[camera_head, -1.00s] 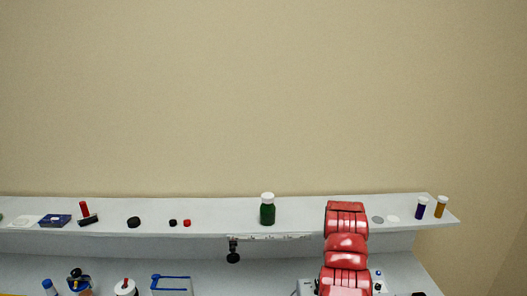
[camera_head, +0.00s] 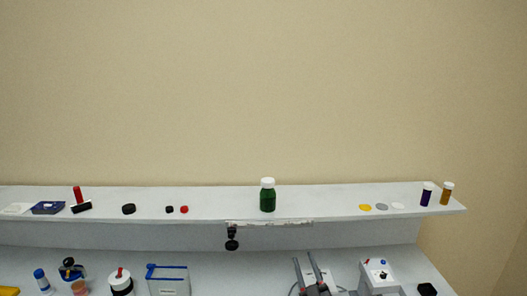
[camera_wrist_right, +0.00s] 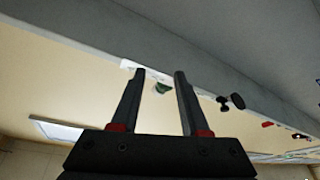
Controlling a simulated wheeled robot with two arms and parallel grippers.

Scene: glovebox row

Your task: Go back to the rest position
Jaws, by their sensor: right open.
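My right gripper (camera_head: 312,270) shows at the bottom edge of the head view, right of centre, in front of the lower bench surface and below the shelf. Its two grey fingers point up, apart and with nothing between them. In the right wrist view the gripper (camera_wrist_right: 160,72) is also open and empty, its fingers pointing toward the shelf's front edge. A dark green shape (camera_wrist_right: 163,87) shows beyond the fingers there, not held. My left gripper is in neither view.
A long shelf (camera_head: 330,205) holds a green bottle (camera_head: 267,200), small discs, and purple (camera_head: 426,195) and amber (camera_head: 446,195) vials.

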